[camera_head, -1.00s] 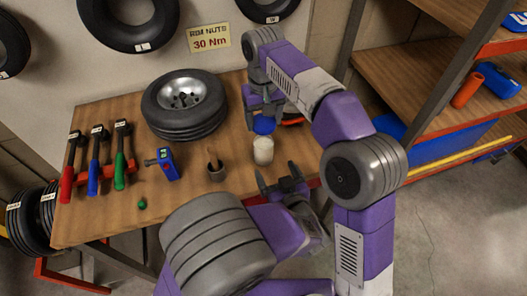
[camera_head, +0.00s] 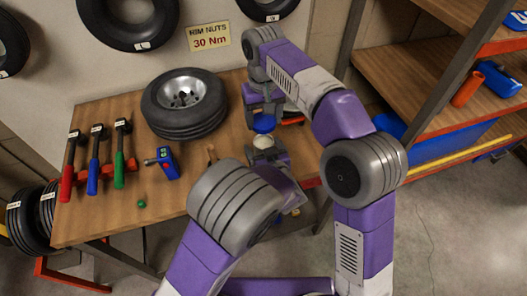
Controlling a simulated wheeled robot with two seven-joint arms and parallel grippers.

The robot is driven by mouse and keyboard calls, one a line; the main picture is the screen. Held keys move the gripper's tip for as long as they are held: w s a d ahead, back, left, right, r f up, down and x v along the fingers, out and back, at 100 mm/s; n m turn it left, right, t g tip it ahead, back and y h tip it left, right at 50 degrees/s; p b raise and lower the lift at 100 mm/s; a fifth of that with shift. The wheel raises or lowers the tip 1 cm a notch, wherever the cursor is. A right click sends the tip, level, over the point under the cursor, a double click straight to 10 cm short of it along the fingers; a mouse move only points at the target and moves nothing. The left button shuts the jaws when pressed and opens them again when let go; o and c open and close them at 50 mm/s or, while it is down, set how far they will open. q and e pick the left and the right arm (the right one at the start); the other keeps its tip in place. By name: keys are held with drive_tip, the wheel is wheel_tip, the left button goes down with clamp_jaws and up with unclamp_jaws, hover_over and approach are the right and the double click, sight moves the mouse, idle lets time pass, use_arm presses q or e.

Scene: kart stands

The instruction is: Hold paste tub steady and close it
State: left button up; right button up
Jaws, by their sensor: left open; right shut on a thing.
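The paste tub (camera_head: 263,142) is a pale, open-topped jar on the workbench, now mostly hidden by my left gripper. My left gripper (camera_head: 266,154) is open, with its fingers at the near side of the tub; whether they touch it I cannot tell. The blue lid (camera_head: 264,124) is above and just behind the tub, apart from it. My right gripper (camera_head: 263,112) points down and is shut on the blue lid.
The workbench (camera_head: 110,215) carries a wheel (camera_head: 184,104), several hammers, a blue tool (camera_head: 167,163) and a small green item (camera_head: 141,204). Shelves (camera_head: 440,70) stand at the right.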

use_arm(q)
drive_tip(key=shift+c, duration=0.3)
drive_tip(key=c, duration=1.4)
drive_tip(key=shift+c, duration=0.3)
use_arm(e)
hover_over(263, 145)
drive_tip(key=shift+w+d+f, duration=0.1)
drive_tip(key=shift+f, duration=2.4)
drive_tip(key=shift+f, duration=0.1)
drive_tip(key=shift+f, duration=0.8)
drive_tip(key=shift+f, duration=0.55)
use_arm(q)
clamp_jaws()
use_arm(e)
drive_tip(key=m, duration=0.6)
drive_tip(key=shift+m, duration=0.3)
